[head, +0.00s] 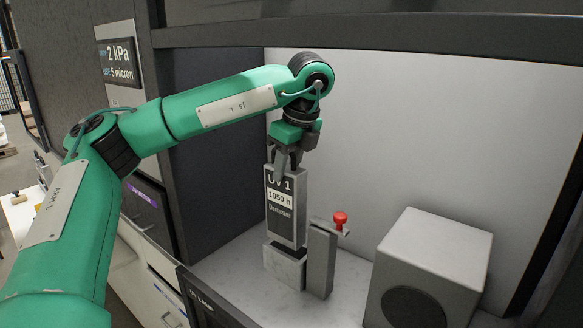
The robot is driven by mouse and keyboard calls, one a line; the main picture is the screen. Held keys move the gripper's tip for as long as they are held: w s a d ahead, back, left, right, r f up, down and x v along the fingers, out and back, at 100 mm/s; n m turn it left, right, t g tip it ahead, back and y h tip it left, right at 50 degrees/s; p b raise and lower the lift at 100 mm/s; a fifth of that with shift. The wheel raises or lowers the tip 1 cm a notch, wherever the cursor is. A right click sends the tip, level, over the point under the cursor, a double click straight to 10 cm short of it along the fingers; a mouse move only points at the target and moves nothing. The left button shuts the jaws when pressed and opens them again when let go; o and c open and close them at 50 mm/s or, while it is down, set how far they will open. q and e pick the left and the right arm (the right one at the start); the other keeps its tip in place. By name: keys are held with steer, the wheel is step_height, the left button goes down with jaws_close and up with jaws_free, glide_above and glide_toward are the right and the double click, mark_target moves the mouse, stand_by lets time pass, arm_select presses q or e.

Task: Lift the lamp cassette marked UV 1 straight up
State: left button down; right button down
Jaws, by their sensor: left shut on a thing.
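The lamp cassette marked UV 1 (286,224) is a grey upright block with a dark label reading "UV 1" and "1050 h". My left gripper (284,170) comes down from above and is shut on its top end. The cassette stands upright over a pale grey holder (285,268), whose dark top opening shows around the cassette's lower end. I cannot tell whether the cassette's bottom is still inside the opening or just clear of it. My right gripper is out of view.
A grey box (437,250) with a round dark face is further right. Dark walls and a top beam (400,35) frame the bay. The space above the box is free.

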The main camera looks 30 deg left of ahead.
arm_select(q)
steer(key=s+a+b, duration=0.1)
steer(key=s, duration=1.5)
steer(key=shift+s+a, duration=0.2)
steer(key=shift+s, duration=0.1)
